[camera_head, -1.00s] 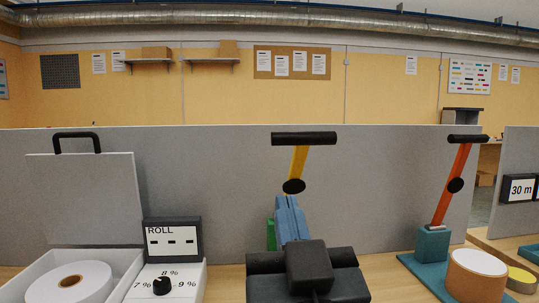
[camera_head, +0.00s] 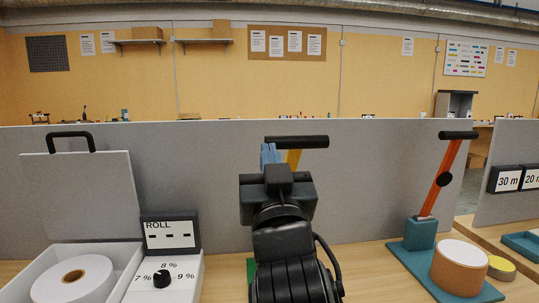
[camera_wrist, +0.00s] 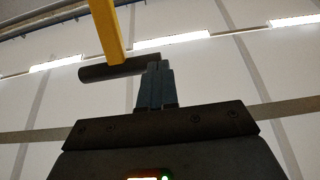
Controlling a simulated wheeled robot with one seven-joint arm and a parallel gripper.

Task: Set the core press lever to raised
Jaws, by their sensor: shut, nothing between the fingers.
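A yellow lever (camera_head: 293,158) with a black crossbar handle (camera_head: 305,142) stands upright at the centre, its lower part hidden behind my arm. An orange-red lever (camera_head: 444,178) with a black handle (camera_head: 460,135) leans up to the right from a teal base (camera_head: 420,233). No label shows which one is the core press. My gripper (camera_head: 268,152) is shut and empty, its blue fingers pointing up beside the yellow lever, left of it in the head view. In the wrist view, the fingertips (camera_wrist: 156,66) are close to one end of the black handle (camera_wrist: 118,69); I cannot tell whether they touch.
A grey partition (camera_head: 370,180) stands behind the levers. At left are an open box (camera_head: 120,277) with a white roll (camera_head: 72,280) and a ROLL display (camera_head: 170,235) above a dial (camera_head: 162,279). A white-topped brown cylinder (camera_head: 459,268) sits on the teal plate at right.

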